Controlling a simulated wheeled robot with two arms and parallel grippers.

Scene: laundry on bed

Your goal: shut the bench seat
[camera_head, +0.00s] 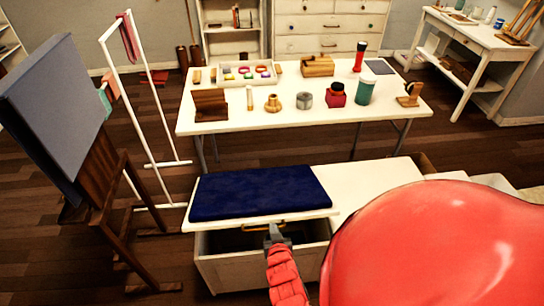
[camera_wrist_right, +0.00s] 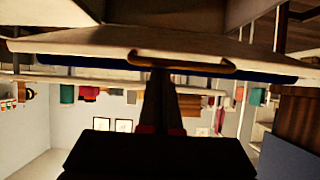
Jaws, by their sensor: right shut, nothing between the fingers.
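The bench seat is a white lid (camera_head: 205,226) with a navy cushion (camera_head: 260,192) on top and a brass handle (camera_head: 263,227) at its front edge. A dark gap shows between the lid and the white bench box (camera_head: 262,274), so the seat stands partly open. My right gripper (camera_head: 274,234) is shut and empty at the lid's front edge, by the handle. In the right wrist view its fingers (camera_wrist_right: 160,85) end close to the handle (camera_wrist_right: 180,61); I cannot tell whether they touch. My left gripper is out of view.
A white table (camera_head: 300,120) with jars, boxes and a tray stands behind the bench. An easel (camera_head: 120,235) and a white rack (camera_head: 145,110) stand at left. The bench's white top (camera_head: 365,182) continues to the right, partly hidden by my red arm.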

